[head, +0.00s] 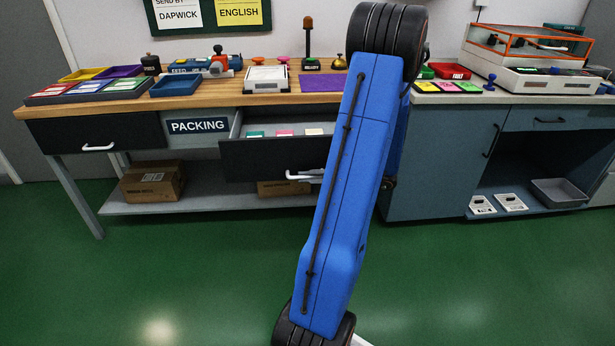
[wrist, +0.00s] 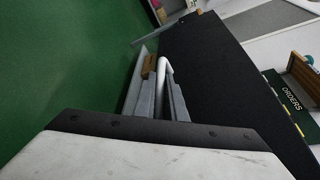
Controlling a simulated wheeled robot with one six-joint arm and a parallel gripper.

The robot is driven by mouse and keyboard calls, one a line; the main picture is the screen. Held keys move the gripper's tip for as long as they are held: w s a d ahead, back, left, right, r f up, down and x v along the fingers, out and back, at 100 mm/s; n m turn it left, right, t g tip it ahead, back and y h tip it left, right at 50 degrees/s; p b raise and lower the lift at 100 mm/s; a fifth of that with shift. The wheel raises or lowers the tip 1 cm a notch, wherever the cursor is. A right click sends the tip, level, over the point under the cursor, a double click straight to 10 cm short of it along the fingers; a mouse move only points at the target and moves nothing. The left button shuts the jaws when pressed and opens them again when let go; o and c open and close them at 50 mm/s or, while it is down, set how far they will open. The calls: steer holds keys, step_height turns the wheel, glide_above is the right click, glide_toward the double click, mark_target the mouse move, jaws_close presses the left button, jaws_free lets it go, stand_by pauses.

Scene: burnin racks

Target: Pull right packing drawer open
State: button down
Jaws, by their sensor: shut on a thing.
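The right packing drawer (head: 262,160) has a dark front and stands pulled out from under the wooden bench. Its inside shows green, pink and cream items. Its white bar handle (head: 302,175) is partly hidden behind my blue arm. In the wrist view, the dark drawer front (wrist: 215,70) runs down the right side and the white handle (wrist: 166,68) lies between the grey fingers of my gripper (wrist: 161,84). My gripper is shut on the handle. In the head view, my arm hides most of my gripper.
The left packing drawer (head: 97,132) is shut, beside the PACKING label (head: 197,126). A cardboard box (head: 152,181) sits on the lower shelf (head: 215,201). A blue-grey cabinet (head: 435,160) stands to the right. The green floor (head: 180,270) in front is clear.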

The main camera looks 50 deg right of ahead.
steer(key=c, duration=2.1)
jaws_free()
steer(key=shift+d, duration=0.1)
steer(key=v, duration=1.7)
steer(key=shift+s, duration=0.2)
